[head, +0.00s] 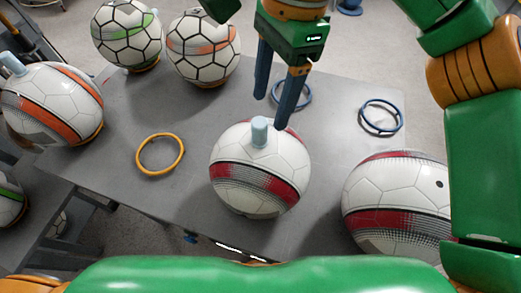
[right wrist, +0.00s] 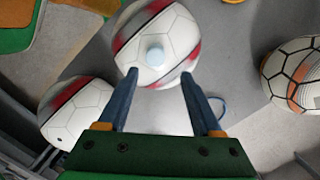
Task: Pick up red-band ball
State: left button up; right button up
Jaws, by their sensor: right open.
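A white ball with a red band (head: 240,178) and a pale blue peg (head: 260,130) on top sits on the grey table. A second red-band ball (head: 392,190) is at the right, partly hidden by my arm; it shows at the left of the right wrist view (right wrist: 75,112). My right gripper (head: 272,112) is open and empty, fingers pointing down, above and just behind the pegged ball. In the right wrist view, the pegged ball (right wrist: 178,32) and its peg (right wrist: 155,56) lie ahead between the open fingers (right wrist: 158,78). My left gripper is not seen.
The grey table (head: 110,190) also holds an orange ring (head: 138,156) at left and two blue rings, one behind the gripper (head: 311,95) and one at right (head: 381,134). An orange-band ball (head: 60,88), a green-marked ball (head: 125,45) and an orange-marked ball (head: 203,55) stand at the back left.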

aim_at(260, 129)
jog(key=s, duration=0.1)
jog(key=s+a+f, duration=0.1)
jog(key=s+f+p, duration=0.1)
jog(key=shift+a+f, duration=0.15)
jog(key=shift+a, duration=0.1)
jog(key=shift+w+a+f, duration=0.1)
jog(key=shift+w+f, duration=0.1)
jog(key=shift+f, duration=0.3)
jog(key=shift+w+a+f, duration=0.1)
jog(key=shift+w+f, duration=0.1)
jog(key=shift+f, duration=0.25)
jog(key=shift+w+d+f, duration=0.1)
jog(key=shift+w+f, duration=0.05)
jog(key=shift+w, duration=0.25)
jog(key=shift+c, duration=0.5)
jog(key=shift+s, duration=0.3)
grip_shut()
jog(key=shift+w, duration=0.15)
